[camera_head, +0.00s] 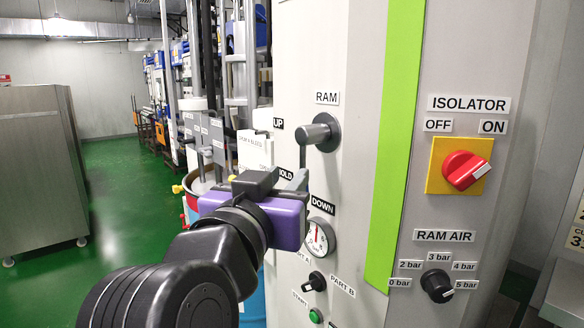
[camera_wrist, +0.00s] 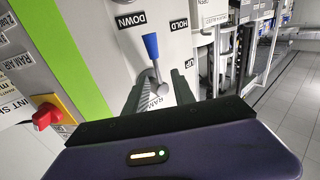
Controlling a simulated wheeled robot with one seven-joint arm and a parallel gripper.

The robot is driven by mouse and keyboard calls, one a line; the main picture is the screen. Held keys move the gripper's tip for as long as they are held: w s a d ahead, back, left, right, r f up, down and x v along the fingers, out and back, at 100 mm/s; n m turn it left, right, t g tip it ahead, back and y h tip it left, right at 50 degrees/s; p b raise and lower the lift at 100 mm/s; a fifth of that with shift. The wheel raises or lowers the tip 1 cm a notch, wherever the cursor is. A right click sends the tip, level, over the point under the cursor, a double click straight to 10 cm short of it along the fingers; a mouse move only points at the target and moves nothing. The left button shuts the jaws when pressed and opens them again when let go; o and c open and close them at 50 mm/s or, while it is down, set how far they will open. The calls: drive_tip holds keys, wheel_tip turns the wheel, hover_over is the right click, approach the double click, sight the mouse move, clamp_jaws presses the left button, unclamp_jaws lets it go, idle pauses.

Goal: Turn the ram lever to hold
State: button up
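The ram lever has a grey hub (camera_head: 320,132) under the RAM label in the head view. In the wrist view its blue handle (camera_wrist: 151,46) points up from a metal shaft, between the DOWN label (camera_wrist: 130,22) and the HOLD label (camera_wrist: 182,25). The UP label (camera_wrist: 188,65) is to the right. In the head view my gripper (camera_head: 280,180) is in front of the panel below the hub, covering the handle and part of the HOLD label (camera_head: 286,173). In the wrist view its two fingers (camera_wrist: 160,88) stand apart on either side of the lever's shaft and hub; no grip is visible.
A pressure gauge (camera_head: 319,238) sits just below the DOWN label, close to my gripper. A black selector (camera_head: 314,282) and a green button (camera_head: 315,316) are lower. The red isolator switch (camera_head: 466,170) and ram air knob (camera_head: 437,286) are to the right.

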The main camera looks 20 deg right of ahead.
drive_tip(key=x, duration=0.2)
drive_tip(key=p+x, duration=0.1)
drive_tip(key=x, duration=0.2)
drive_tip(key=f+x, duration=0.1)
drive_tip(key=x, duration=0.1)
drive_tip(key=shift+w+d+p, duration=0.15)
drive_tip(key=shift+d+p, duration=0.15)
drive_tip(key=shift+d, duration=0.15)
clamp_jaws()
drive_tip(key=shift+f, duration=0.3)
idle(0.8)
